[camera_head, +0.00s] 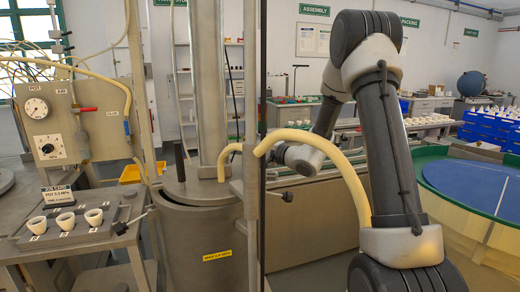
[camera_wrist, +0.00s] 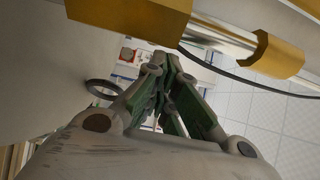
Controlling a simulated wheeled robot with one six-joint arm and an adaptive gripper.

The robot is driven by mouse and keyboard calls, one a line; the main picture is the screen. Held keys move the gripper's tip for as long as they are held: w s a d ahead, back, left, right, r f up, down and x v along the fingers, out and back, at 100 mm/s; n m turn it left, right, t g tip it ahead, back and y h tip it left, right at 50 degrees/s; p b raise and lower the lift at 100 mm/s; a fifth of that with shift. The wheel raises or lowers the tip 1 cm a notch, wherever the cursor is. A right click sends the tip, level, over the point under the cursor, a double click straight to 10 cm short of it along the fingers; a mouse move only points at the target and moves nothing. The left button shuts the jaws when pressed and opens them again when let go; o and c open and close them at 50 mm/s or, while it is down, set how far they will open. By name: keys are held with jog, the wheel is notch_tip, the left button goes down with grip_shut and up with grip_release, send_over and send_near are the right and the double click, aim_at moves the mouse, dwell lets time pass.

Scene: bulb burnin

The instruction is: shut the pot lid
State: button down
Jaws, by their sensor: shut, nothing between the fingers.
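The pot (camera_head: 190,245) is a grey metal cylinder with a yellow label, left of centre in the head view. Its flat metal lid (camera_head: 196,193) lies across the top and looks level; I cannot tell whether it is fully seated. A dark upright handle (camera_head: 180,160) rises at the lid's left. Black-knobbed clamps stick out on the left (camera_head: 120,228) and right (camera_head: 287,196) of the pot. In the wrist view my gripper (camera_wrist: 163,85) is shut and empty, its green-padded fingers together. In the head view its fingertips are hidden; my wrist is right of the pot, behind a post.
A vertical metal post (camera_head: 251,140) and a thin black upright stand between pot and arm. A bench with white cups (camera_head: 65,220) stands left; a green-rimmed blue round table (camera_head: 475,190) is right. Orange-yellow fittings (camera_wrist: 278,55) cross close to my gripper.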

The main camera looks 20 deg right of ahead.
jog(key=shift+w+a, duration=0.15)
jog(key=shift+a, duration=0.95)
jog(key=shift+w+a+n+g+y, duration=0.1)
jog(key=shift+a+n+g+y, duration=0.5)
jog(key=shift+a, duration=0.55)
jog(key=shift+a+n+g+y, duration=0.5)
jog(key=shift+a+g+y, duration=0.15)
jog(key=shift+a, duration=0.45)
